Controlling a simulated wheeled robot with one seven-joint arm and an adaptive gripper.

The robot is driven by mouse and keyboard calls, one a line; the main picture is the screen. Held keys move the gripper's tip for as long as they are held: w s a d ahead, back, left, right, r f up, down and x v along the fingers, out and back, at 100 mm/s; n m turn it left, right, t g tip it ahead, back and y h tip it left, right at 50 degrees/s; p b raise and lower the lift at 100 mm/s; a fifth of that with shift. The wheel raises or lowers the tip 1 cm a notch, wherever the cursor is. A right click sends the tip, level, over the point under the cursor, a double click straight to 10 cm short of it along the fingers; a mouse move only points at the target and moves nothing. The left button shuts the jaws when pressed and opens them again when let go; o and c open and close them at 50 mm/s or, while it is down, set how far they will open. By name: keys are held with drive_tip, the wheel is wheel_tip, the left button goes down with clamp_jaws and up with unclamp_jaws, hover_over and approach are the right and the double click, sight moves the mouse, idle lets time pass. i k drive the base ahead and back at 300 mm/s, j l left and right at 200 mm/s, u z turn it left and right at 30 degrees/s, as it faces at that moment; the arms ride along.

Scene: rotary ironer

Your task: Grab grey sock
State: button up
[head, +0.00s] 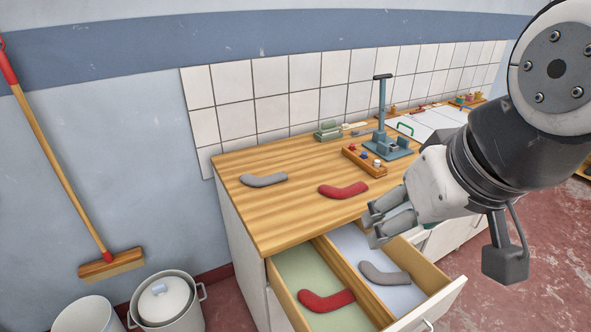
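One grey sock (264,180) lies flat on the wooden counter near its left end. A second grey sock (385,274) lies in the right, pale blue compartment of the open drawer (447,292). My gripper (372,228) comes in from the right, above the counter's front edge and the back of the drawer. Its two fingers point left and down, with a gap between them and nothing visible in it. It is apart from both grey socks.
A red sock (343,190) lies on the counter (290,217), between the first grey sock and my gripper. Another red sock (326,300) lies in the drawer's left, green compartment. A wooden divider separates the compartments. A blue-grey stand (382,110) and a small tray (365,160) stand farther back.

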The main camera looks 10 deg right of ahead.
sight(249, 180)
drive_tip(key=i+j+z, duration=0.1)
drive_tip(key=j, duration=0.25)
drive_tip(key=i+j+z, duration=0.1)
drive_tip(key=i+j, duration=0.25)
drive_tip(key=i+j+z, duration=0.1)
drive_tip(key=j, duration=0.25)
drive_tip(key=i+j+z, duration=0.1)
drive_tip(key=i+j, duration=0.2)
drive_tip(key=i+j+z, duration=0.15)
drive_tip(key=j, duration=0.35)
